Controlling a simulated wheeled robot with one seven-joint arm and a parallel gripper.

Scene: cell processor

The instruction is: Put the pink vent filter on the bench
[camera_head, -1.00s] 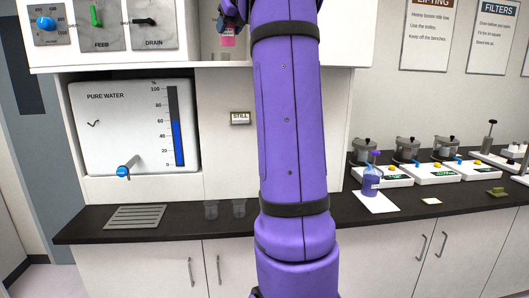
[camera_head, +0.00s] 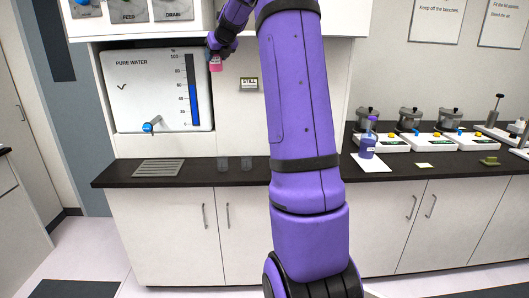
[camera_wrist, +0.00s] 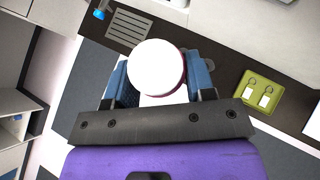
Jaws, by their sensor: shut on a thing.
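The pink vent filter (camera_head: 215,64) is a small pink piece held in my gripper (camera_head: 219,46), high in front of the water panel and well above the bench. In the wrist view the filter (camera_wrist: 157,67) shows as a round white top with a pink rim, between the two blue fingers of my gripper (camera_wrist: 157,85). The fingers are closed on its sides. The bench (camera_head: 257,178) has a dark top and runs below, left to right. My purple arm hides part of its middle.
A drain grille (camera_head: 159,168) and two clear cups (camera_head: 234,164) are on the bench's left part. A purple bottle (camera_head: 367,146) stands on a white sheet at right, near several white devices with metal pots. A green tray (camera_wrist: 259,95) shows in the wrist view.

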